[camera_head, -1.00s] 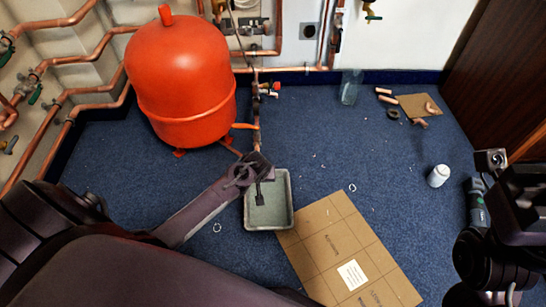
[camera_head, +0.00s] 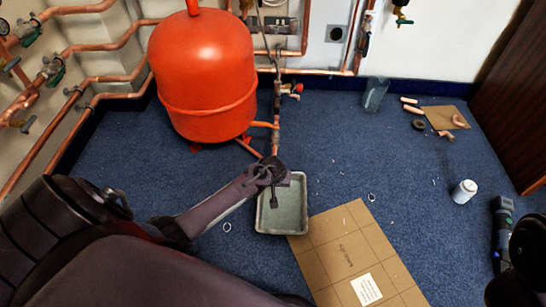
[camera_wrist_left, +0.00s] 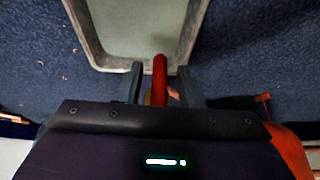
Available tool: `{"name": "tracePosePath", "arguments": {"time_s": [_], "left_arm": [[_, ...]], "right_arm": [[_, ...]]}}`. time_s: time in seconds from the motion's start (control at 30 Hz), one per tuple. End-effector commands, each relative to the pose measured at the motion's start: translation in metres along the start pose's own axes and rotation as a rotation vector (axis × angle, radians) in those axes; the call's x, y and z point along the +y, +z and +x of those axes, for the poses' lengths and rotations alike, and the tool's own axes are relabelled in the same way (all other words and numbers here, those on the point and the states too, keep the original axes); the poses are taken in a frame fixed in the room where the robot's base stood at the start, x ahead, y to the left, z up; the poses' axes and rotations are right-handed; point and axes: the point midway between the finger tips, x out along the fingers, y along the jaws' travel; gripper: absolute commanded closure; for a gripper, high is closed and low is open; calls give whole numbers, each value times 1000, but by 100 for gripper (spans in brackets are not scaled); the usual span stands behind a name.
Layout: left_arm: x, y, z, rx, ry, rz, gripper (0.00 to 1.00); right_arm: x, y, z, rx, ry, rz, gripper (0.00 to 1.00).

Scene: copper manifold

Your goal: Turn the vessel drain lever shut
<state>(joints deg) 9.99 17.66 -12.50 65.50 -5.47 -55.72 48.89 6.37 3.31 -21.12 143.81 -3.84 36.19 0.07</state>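The red expansion vessel (camera_head: 205,75) stands on the floor against the back wall. A copper pipe (camera_head: 277,125) runs down beside it. The red drain lever (camera_wrist_left: 160,80) shows in the left wrist view, pointing over the grey tray. My left gripper (camera_wrist_left: 160,85) has its two fingers apart, one on each side of the lever, with a small gap on both sides. In the head view my left gripper (camera_head: 272,185) is low by the tray's back edge and hides the lever. At lower right only a dark part of my right arm shows, without its fingers.
The grey tray (camera_head: 261,228) lies on the blue carpet under my left gripper. A cardboard sheet (camera_head: 350,245) lies to its right. A white can (camera_head: 464,191), a power tool (camera_head: 502,225) and copper offcuts (camera_head: 445,133) lie further right. The middle carpet is mostly clear.

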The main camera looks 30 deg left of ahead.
Motion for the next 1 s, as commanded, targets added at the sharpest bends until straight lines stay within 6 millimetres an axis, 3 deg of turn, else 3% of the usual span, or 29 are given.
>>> {"name": "tracePosePath", "arguments": {"time_s": [0.03,0.27,0.67,1.0], "left_arm": [[0,0,0,0,0,0,72],[0,0,0,0,0,0,100],[1,-1,-1,2,-47,21,100],[2,-2,0,3,-269,114,100]], "right_arm": [[0,0,0,0,0,0,64],[0,0,0,0,0,1,64],[0,0,1,2,1,1,64],[2,3,-4,-18,11,1,64]]}}
